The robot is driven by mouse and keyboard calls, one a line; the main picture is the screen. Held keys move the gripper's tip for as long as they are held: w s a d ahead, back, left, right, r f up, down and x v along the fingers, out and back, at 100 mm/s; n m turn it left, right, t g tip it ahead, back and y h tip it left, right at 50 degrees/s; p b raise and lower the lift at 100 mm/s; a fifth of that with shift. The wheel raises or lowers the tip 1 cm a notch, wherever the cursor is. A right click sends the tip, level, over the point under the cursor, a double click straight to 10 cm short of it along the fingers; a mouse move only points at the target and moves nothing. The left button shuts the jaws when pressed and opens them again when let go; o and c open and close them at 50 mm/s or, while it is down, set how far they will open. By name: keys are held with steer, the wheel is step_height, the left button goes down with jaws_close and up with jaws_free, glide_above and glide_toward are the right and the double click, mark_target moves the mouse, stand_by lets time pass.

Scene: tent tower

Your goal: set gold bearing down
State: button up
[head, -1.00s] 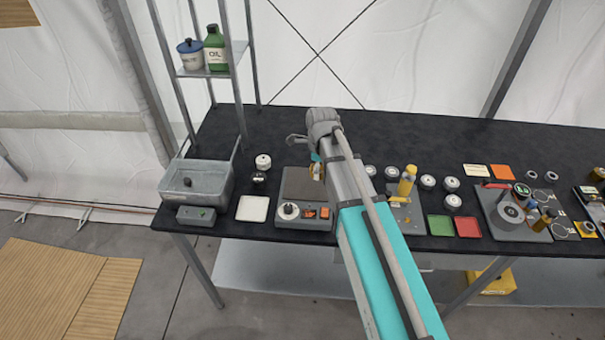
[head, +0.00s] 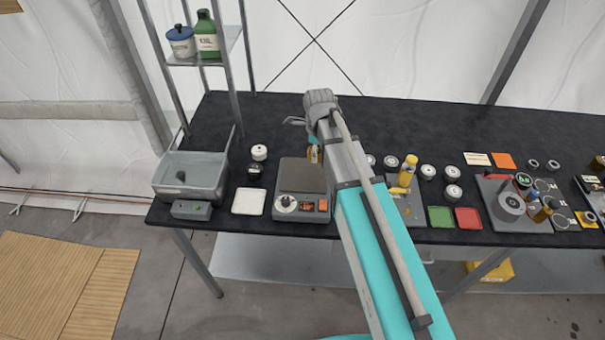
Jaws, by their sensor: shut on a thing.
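The gold bearing (head: 314,154) shows as a small gold patch below the teal part of my gripper (head: 314,142). My gripper is shut on it, just behind the back edge of the grey plate of a scale (head: 302,177). My arm comes in from the lower right and hides part of the gripper and the bench to its right. The fingertips are small and mostly hidden, and I cannot tell how high the bearing is above the bench.
Left of the scale are a white square dish (head: 249,201), a grey basin (head: 190,178) and small round parts. The black bench (head: 250,115) is clear at the back.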

steer(key=s+r+p, duration=0.4)
steer(key=s+r, duration=0.1)
steer(key=s, duration=0.8)
steer(key=shift+s+d+m+p, duration=0.25)
steer(key=shift+d+m+p, duration=0.15)
steer(key=shift+d, duration=0.05)
steer(key=b, duration=0.9)
glide_above(304, 174)
steer(key=f, duration=0.9)
steer(key=shift+s+d, duration=0.2)
steer(key=shift+s, duration=0.15)
steer(key=shift+w+a+f+b, duration=0.15)
steer(key=shift+w+f+b, duration=0.35)
steer(key=shift+f+b, duration=0.25)
steer(key=shift+s+f+b, duration=0.15)
steer(key=shift+f+b, duration=1.15)
